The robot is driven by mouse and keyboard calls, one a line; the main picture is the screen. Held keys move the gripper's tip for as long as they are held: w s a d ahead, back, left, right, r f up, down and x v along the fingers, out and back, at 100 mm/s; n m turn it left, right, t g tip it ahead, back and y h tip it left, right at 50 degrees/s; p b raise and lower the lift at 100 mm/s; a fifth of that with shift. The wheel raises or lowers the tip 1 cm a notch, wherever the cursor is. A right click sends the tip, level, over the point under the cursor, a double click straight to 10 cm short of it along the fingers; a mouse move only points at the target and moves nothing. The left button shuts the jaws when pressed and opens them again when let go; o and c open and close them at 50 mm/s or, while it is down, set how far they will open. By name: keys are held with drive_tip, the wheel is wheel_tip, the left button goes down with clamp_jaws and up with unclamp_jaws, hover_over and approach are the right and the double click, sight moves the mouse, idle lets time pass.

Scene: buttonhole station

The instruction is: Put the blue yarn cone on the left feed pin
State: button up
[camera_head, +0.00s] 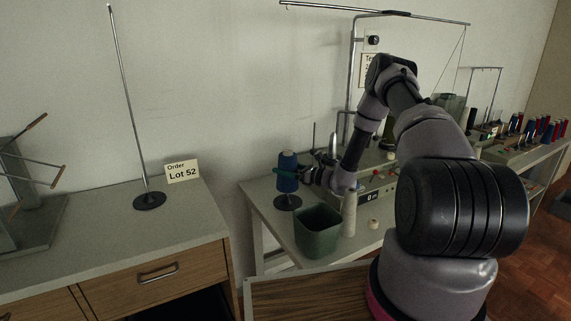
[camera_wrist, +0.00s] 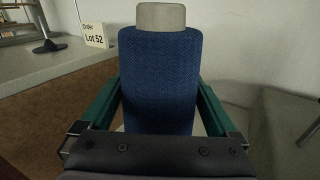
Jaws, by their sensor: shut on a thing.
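The blue yarn cone (camera_head: 287,172) is upright at the left end of the machine table, with a pale tip on top. It fills the middle of the wrist view (camera_wrist: 160,80). My gripper (camera_head: 290,173) is shut on it, one green finger on each side. A dark round base (camera_head: 288,203) stands on the table directly below the cone. Any pin above this base is hidden by the cone, and I cannot tell whether the cone rests on it or hangs over it.
A dark green bin (camera_head: 318,230) and a white cone (camera_head: 349,215) stand in front and to the right. The winding machine (camera_head: 378,192) is behind my arm. At left, a counter holds a tall rod stand (camera_head: 149,200) and a "Lot 52" card (camera_head: 183,171). A gap separates counter and table.

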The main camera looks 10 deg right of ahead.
sight(285, 157)
drive_tip(key=shift+f, duration=2.25)
drive_tip(key=shift+f, duration=0.5)
drive_tip(key=o, duration=1.2)
wheel_tip(285, 157, up, 10)
drive_tip(key=shift+f, duration=0.1)
